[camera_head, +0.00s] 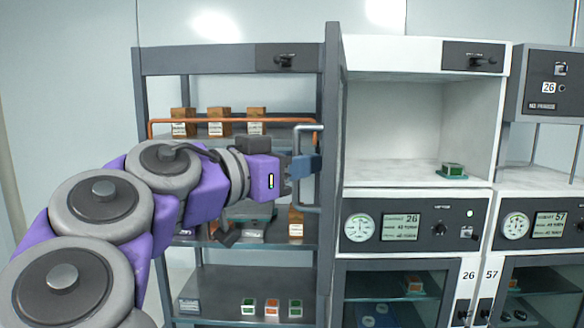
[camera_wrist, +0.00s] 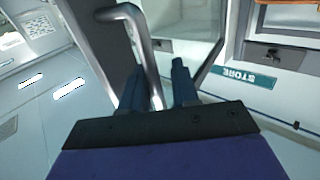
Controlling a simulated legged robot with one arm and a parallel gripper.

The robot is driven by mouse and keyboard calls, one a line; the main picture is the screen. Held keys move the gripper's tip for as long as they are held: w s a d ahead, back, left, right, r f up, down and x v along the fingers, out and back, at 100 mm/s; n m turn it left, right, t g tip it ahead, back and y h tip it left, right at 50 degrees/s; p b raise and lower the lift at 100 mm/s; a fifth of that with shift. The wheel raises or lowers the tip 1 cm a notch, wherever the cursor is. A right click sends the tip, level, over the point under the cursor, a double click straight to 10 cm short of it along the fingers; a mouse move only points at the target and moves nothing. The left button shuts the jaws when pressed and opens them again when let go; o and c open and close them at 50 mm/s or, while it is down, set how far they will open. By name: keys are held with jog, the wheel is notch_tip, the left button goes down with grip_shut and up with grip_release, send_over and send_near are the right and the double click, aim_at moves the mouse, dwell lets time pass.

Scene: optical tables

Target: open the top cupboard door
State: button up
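The top cupboard (camera_head: 410,130) is a white box with its front open and its pale interior in view. Its grey-framed door (camera_head: 331,180) stands swung out toward me at the cupboard's left side, seen almost edge-on. A grey U-shaped handle (camera_head: 308,126) sits on the door's left face. My gripper (camera_head: 306,166) is at the middle of the handle. In the wrist view, the handle (camera_wrist: 138,35) runs down between the two dark fingers of my gripper (camera_wrist: 157,85). The fingers look apart, with gaps beside the bar; contact is unclear.
Left of the door is a grey shelf rack (camera_head: 160,62) with boxes and an orange rail (camera_head: 230,121). A small green-topped item (camera_head: 453,169) rests inside the cupboard. Below is a gauge panel (camera_head: 415,222) above a glass-fronted lower cabinet (camera_head: 390,262).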

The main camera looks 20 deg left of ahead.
jog(key=p+v, duration=0.1)
jog(key=v, duration=1)
jog(key=shift+s+a+p, duration=0.25)
jog(key=shift+p, duration=0.15)
